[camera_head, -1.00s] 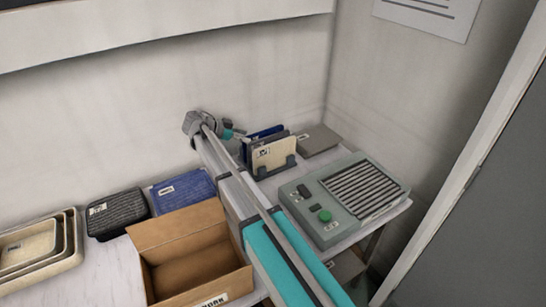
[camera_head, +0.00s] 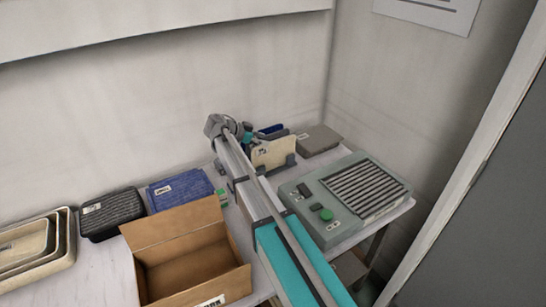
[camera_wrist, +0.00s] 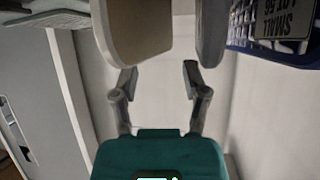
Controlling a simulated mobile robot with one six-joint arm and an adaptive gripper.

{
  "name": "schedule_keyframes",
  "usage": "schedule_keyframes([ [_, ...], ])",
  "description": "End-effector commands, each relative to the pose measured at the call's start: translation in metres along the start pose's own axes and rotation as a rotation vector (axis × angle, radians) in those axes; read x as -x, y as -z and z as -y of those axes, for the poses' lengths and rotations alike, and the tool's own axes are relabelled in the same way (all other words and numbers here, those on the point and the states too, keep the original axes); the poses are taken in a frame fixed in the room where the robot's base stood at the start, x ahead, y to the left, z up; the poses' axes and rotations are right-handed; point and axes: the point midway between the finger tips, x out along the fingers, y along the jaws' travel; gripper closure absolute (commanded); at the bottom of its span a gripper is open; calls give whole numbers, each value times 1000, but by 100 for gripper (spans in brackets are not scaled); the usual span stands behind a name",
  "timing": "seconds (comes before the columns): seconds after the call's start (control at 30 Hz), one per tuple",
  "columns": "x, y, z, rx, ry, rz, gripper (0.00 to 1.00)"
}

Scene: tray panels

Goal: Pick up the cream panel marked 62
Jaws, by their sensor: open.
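The cream panel (camera_head: 277,153) stands upright in a dark grey rack (camera_head: 287,168) at the back of the table. Its small label is too small to read in the head view. A cream panel (camera_wrist: 132,35), its label not visible, also shows large at the top of the wrist view. My gripper (camera_wrist: 159,72) is open and empty, its fingertips just short of the panel's edge in the wrist picture. In the head view my gripper is at the panel's left end, largely hidden by my arm.
A grey case (camera_head: 319,140) and a machine with a green button (camera_head: 350,192) lie to the right. A cardboard box (camera_head: 190,250) stands at the front left.

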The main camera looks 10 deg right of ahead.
Motion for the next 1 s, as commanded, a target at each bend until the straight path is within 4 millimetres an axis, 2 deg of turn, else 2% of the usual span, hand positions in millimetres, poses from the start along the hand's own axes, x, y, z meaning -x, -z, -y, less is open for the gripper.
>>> schedule_keyframes([
  [0.27,-8,-1,0,0,-1,0,41],
  [0.5,-35,-1,-1,0,0,0,41],
  [0.7,-50,0,-1,1,0,0,41],
  [1.0,-50,1,0,1,1,0,41],
])
